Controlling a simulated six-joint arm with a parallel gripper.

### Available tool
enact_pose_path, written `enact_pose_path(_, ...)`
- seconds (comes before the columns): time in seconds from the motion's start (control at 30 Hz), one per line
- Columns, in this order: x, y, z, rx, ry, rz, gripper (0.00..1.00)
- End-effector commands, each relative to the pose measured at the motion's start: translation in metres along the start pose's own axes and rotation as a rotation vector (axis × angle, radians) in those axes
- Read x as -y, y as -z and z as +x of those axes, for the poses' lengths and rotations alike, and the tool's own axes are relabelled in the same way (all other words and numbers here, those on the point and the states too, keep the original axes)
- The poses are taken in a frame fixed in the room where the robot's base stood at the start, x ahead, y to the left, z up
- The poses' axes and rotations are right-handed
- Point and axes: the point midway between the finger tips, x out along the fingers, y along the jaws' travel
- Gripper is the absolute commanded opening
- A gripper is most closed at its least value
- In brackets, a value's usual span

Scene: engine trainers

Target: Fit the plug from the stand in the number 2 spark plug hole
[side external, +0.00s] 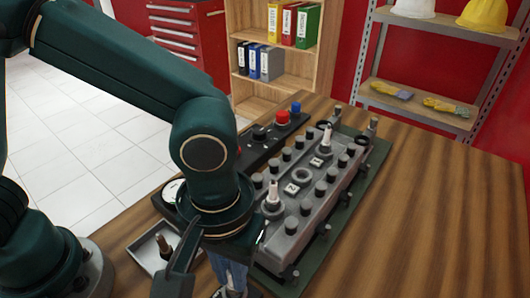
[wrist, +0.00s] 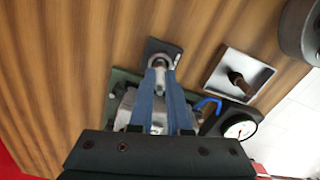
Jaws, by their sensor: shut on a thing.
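My gripper (wrist: 158,70) is shut on a pale plug (wrist: 158,63), seen between the tips of its blue fingers. The plug is over the small dark stand (wrist: 168,46); I cannot tell whether it is still seated there. In the side view my gripper (side external: 234,286) is low at the bottom edge, in front of the near end of the engine head (side external: 280,240). An open ringed hole (side external: 302,175) shows beside the number 2 label (side external: 291,188). White plugs stand on both sides of it, a near one (side external: 272,194) and a far one (side external: 326,137).
A shallow metal tray (side external: 146,256) holding a brown-tipped plug lies left of my gripper; the tray also shows in the wrist view (wrist: 218,78). A round gauge (wrist: 240,129) is close by. Black knobs line the head. The right of the wooden table (side external: 430,220) is clear.

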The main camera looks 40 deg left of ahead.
Motion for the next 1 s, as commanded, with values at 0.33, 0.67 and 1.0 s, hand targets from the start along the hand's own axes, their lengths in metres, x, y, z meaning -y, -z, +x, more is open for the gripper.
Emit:
enact_pose_path(0.33,0.000,0.001,0.009,0.000,-0.002,0.000,0.00)
enact_pose_path(0.67,0.000,0.000,0.009,0.000,-0.001,0.001,0.46)
enact_pose_path(1.0,-0.001,0.001,-0.012,-0.004,-0.006,0.000,0.46)
